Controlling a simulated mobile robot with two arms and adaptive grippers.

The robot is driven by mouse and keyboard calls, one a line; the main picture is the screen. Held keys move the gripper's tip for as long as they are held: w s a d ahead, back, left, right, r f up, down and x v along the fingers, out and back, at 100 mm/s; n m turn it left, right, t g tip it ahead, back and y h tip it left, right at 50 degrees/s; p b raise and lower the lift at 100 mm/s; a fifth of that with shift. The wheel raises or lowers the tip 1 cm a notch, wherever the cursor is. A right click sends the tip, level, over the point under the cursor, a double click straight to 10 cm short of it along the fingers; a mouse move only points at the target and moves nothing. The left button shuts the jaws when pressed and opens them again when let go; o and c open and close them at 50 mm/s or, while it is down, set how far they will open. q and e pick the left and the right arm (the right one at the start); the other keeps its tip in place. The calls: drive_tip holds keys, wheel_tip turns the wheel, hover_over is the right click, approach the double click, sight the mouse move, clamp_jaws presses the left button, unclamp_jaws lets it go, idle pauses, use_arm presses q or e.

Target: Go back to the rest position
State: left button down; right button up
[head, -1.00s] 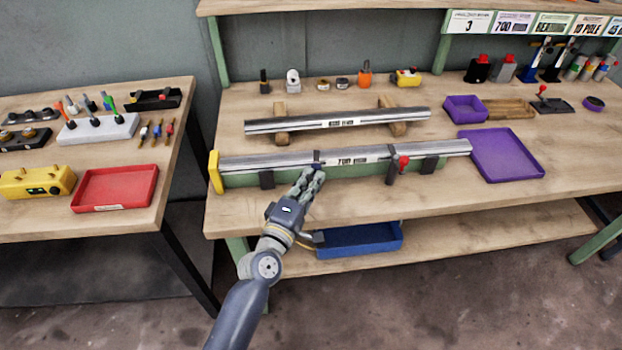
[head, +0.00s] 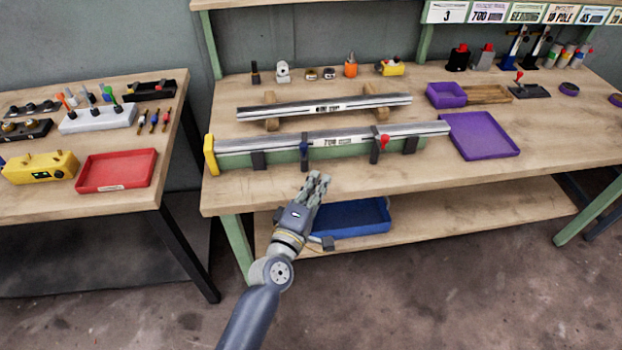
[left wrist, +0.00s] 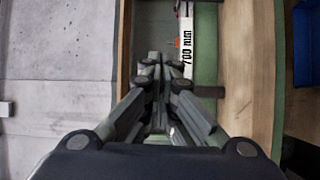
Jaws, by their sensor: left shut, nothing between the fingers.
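My left gripper (head: 316,186) is shut and empty, in front of the workbench's front edge in the head view. Its fingers also show in the left wrist view (left wrist: 160,75), closed together. A long metal rail labelled 700 mm (head: 410,133) lies in a green fixture (head: 345,155) on the bench, beyond the gripper and apart from it. My right gripper does not show.
A second rail (head: 380,104) rests on wooden blocks behind. Purple trays (head: 487,136) stand at right. A blue bin (head: 352,218) sits on the lower shelf near my gripper. A side table at left holds a red tray (head: 118,170) and a yellow device (head: 40,168).

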use_arm(q)
drive_tip(key=s+a+f+m+g+y, duration=0.1)
drive_tip(key=s+a+f+m+g, duration=0.35)
drive_tip(key=f, duration=0.75)
drive_tip(key=s+a+f+m+g+y, duration=0.1)
drive_tip(key=s+a+f, duration=0.1)
drive_tip(key=s+f, duration=0.75)
drive_tip(key=s+a+f+m+g+y, duration=0.2)
drive_tip(key=s+a+f+m+g, duration=0.1)
drive_tip(key=f, duration=1.2)
drive_tip(key=s+a+f+m+g+y, duration=0.1)
drive_tip(key=s+a+f, duration=0.4)
drive_tip(key=s, duration=0.5)
drive_tip(key=s+a+f+m+g+y, duration=0.1)
drive_tip(key=s+a+f+m+g, duration=0.2)
drive_tip(key=s+a+f, duration=0.3)
drive_tip(key=s+a+f+m+g+y, duration=0.1)
drive_tip(key=s+a+f, duration=0.4)
drive_tip(key=s, duration=1.1)
drive_tip(key=shift+a+f+m+g, duration=0.3)
drive_tip(key=shift+m+g, duration=0.45)
drive_tip(key=shift+g, duration=0.3)
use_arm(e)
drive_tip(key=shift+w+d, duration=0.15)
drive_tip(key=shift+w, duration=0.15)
